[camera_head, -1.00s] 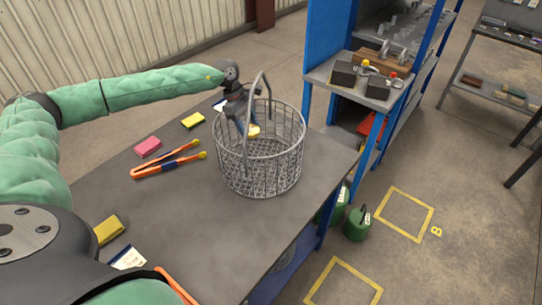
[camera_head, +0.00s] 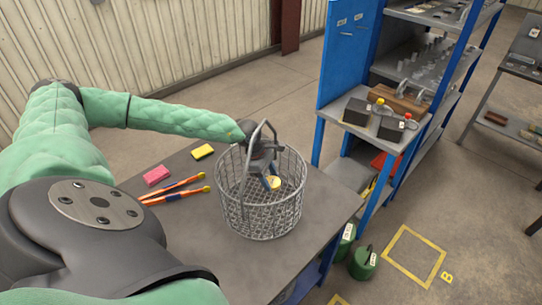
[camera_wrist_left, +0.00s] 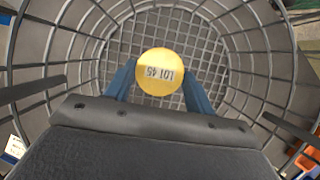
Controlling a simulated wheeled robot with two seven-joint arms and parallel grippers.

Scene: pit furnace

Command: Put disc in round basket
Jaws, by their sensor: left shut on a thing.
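The round basket (camera_head: 260,222) is a grey wire mesh basket with an upright handle, standing on the dark table. My left gripper (camera_head: 272,183) reaches down inside it and is shut on the yellow disc (camera_head: 274,183). In the left wrist view the disc (camera_wrist_left: 160,72) sits between the two blue fingers (camera_wrist_left: 160,85), its face marked "LOT 45". The basket's mesh floor (camera_wrist_left: 205,45) shows beyond the disc. I cannot tell whether the disc touches it. My right gripper is not in view.
On the table (camera_head: 215,250) lie orange tongs (camera_head: 175,191), a pink block (camera_head: 157,175) and a yellow block (camera_head: 203,151) left of the basket. A blue shelf unit (camera_head: 345,60) stands to the right. Green weights (camera_head: 363,262) stand on the floor.

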